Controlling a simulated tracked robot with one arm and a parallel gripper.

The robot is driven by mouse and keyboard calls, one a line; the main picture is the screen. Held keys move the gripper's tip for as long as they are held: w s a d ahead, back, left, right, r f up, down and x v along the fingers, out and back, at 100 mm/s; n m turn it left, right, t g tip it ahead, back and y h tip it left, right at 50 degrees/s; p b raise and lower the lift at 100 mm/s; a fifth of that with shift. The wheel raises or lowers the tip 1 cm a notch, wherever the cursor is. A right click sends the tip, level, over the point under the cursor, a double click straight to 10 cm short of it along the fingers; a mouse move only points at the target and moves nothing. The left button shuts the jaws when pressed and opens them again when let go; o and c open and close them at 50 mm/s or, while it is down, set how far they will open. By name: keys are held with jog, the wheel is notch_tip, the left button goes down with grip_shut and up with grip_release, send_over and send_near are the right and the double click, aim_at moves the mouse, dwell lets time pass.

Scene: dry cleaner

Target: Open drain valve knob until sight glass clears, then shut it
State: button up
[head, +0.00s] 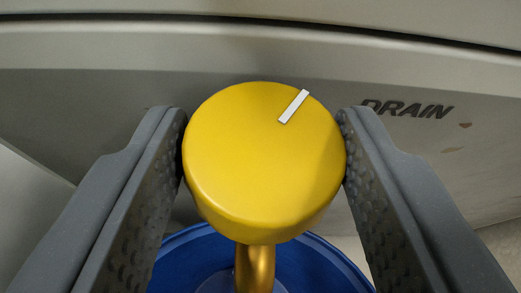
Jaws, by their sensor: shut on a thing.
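The drain valve knob (250,160) is a round yellow knob in the middle of the head view. A white mark (293,106) on its face points up and to the right. My gripper (264,148) is shut on the knob, with one grey textured finger touching its left side and the other its right side. A brass-coloured pipe (255,268) shows below the knob. The sight glass is not in view. I cannot tell whether liquid is flowing.
A blue round container (335,268) stands below the pipe, partly hidden by it and my fingers. Behind the knob is a grey machine panel (100,110) with the label DRAIN (407,109). Small coloured marks sit right of the label.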

jog(key=shift+d, duration=0.25)
jog(key=shift+s+d+n+g+y+p, duration=0.1)
jog(key=shift+n+g+y+p, duration=0.2)
jog(key=shift+n+y+p, duration=0.35)
jog(key=shift+d+n+y+b, duration=0.15)
jog(key=shift+n+y+b, duration=0.15)
jog(key=shift+n+y, duration=0.55)
jog(key=shift+w+d+f+n+g+y+b, duration=0.1)
jog(key=shift+n+g+y+b, duration=0.2)
jog(key=shift+n+y+b, duration=0.25)
jog(key=shift+w+d+f+n+g+y+b, duration=0.1)
jog(key=shift+n+g+y+b, duration=0.2)
jog(key=shift+n+y+b, duration=0.25)
jog(key=shift+a+n+g+y+b, duration=0.1)
jog(key=shift+n+g+y+b, duration=0.35)
jog(key=shift+y+b, duration=0.2)
jog(key=shift+r+n+g+y+b, duration=0.15)
jog(key=shift+n+g+y+b, duration=0.1)
jog(key=shift+b, duration=0.2)
jog(key=shift+w+r, duration=0.1)
